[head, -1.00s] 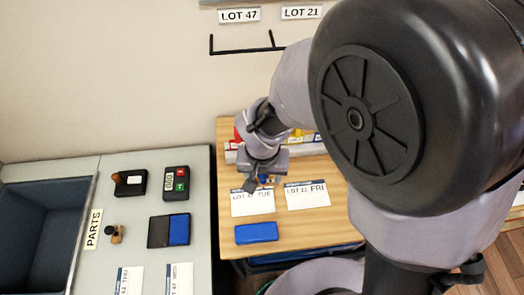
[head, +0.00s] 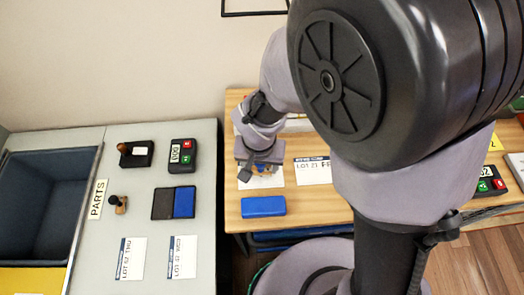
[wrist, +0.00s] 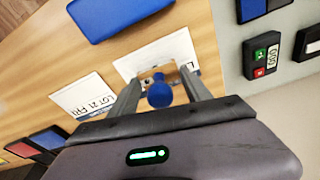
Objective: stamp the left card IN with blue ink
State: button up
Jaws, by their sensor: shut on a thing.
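My gripper (head: 260,172) is shut on a stamp with a blue knob (wrist: 160,95) and a wooden body. In the head view it hangs over the upper half of the left card (head: 265,183) on the wooden table, hiding its print. In the wrist view the stamp sits between the two fingers, with the white left card (wrist: 172,48) behind it. I cannot tell whether the stamp touches the card. The right card (head: 313,172), marked LOT 21 FRI, lies beside it and also shows in the wrist view (wrist: 83,97).
A blue block (head: 263,206) lies in front of the left card. The grey table at left holds a black and blue pad (head: 173,203), another stamp (head: 118,204), a keyed counter (head: 181,156), a black holder (head: 136,154) and two cards (head: 131,259).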

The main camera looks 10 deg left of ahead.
jog(key=shift+f+b, duration=0.6)
jog(key=shift+b, duration=0.25)
dwell(1.8)
notch_tip(320, 180, up, 7)
jog(key=p, duration=0.5)
jog(key=shift+r, duration=0.15)
dwell(0.9)
